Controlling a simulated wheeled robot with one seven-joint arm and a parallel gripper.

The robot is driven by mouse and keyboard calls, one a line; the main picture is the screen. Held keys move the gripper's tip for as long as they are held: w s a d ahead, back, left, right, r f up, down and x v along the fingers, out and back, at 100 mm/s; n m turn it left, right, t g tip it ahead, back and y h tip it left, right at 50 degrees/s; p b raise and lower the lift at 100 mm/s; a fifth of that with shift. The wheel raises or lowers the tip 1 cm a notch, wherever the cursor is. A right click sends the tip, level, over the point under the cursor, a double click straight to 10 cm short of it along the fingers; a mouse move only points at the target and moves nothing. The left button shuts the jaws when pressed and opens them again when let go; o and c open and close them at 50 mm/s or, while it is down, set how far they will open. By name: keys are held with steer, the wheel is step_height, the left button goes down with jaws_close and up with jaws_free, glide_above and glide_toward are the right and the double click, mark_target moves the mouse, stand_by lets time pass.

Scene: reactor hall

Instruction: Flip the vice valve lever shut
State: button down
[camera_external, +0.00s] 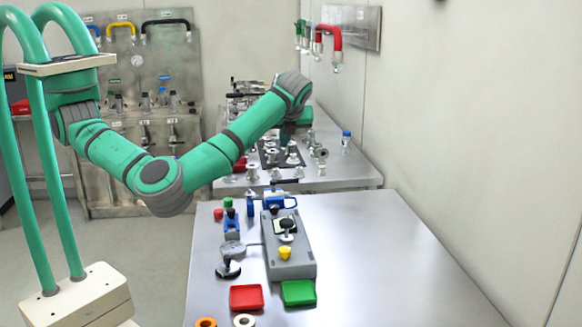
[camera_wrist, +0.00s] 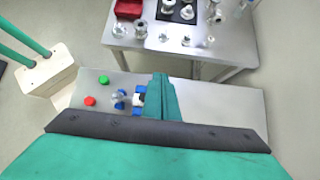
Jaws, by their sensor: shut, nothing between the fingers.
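A blue clamp-like piece with a pale part (camera_external: 280,200), probably the vice valve, sits at the far end of the near table. A smaller blue piece (camera_external: 232,222) stands to its left. In the wrist view a blue and white piece (camera_wrist: 138,98) shows just left of my fingers, partly covered by them.
The table's right side (camera_external: 390,260) is clear. The far table (camera_external: 350,172) holds metal fittings.

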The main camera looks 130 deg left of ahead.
steer(key=w+d+t+h, duration=0.4)
steer(key=w, duration=0.3)
steer(key=shift+w+f, duration=0.15)
steer(key=shift+w, duration=0.05)
glide_toward(285, 182)
steer(key=w+d+f, duration=0.1)
steer(key=w+f, duration=0.3)
steer(key=f, duration=0.2)
steer(key=shift+s+a+f, duration=0.15)
steer(key=shift+s+a, duration=0.5)
steer(key=shift+s, duration=0.05)
steer(key=shift+s+a+f, duration=0.1)
steer(key=shift+s+a, duration=0.55)
steer(key=shift+s, duration=0.05)
